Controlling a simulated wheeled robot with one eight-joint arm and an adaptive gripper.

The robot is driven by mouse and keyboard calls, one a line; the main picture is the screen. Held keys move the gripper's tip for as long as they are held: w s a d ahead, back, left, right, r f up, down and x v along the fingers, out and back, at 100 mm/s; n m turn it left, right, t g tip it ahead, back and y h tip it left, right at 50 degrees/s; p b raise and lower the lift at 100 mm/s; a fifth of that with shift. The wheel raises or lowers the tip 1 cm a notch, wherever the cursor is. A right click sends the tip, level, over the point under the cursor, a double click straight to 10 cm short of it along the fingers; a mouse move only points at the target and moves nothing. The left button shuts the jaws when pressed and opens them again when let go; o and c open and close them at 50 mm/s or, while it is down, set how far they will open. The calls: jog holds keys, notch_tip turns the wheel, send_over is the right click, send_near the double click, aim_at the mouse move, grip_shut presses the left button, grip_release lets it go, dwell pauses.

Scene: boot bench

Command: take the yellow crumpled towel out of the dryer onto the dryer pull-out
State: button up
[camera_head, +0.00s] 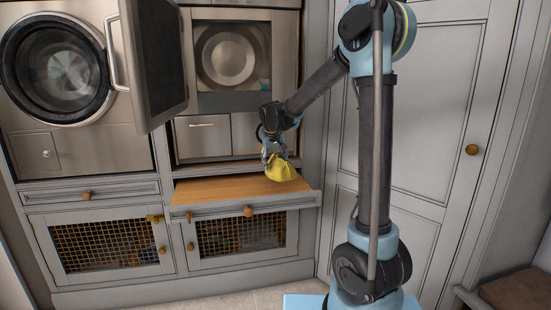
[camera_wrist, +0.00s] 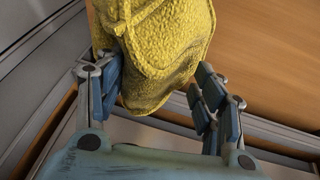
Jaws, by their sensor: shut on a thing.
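The yellow crumpled towel (camera_head: 281,168) is at the right end of the wooden dryer pull-out (camera_head: 225,190), at or just above its surface; I cannot tell whether it touches. My gripper (camera_head: 275,153) is over the towel and shut on it. In the wrist view the towel (camera_wrist: 165,45) hangs between the fingers of my gripper (camera_wrist: 163,88), with the wood of the pull-out (camera_wrist: 260,60) behind it. The dryer (camera_head: 228,62) stands above the pull-out with its door (camera_head: 158,60) swung open to the left. A small teal thing (camera_head: 264,85) shows at the right of the dryer opening.
A washer (camera_head: 58,68) with a round door stands at the left. Mesh-front cabinets (camera_head: 108,244) are below the counter. A tall panelled door (camera_head: 440,120) with a brass knob is behind my arm. A brown bench (camera_head: 515,292) is at the lower right. The left part of the pull-out is bare.

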aim_at(275, 166)
jog(key=shift+f, duration=2.2)
jog(key=o, duration=1.4)
jog(key=shift+c, duration=0.2)
jog(key=v, duration=1.2)
jog(key=shift+d, duration=0.1)
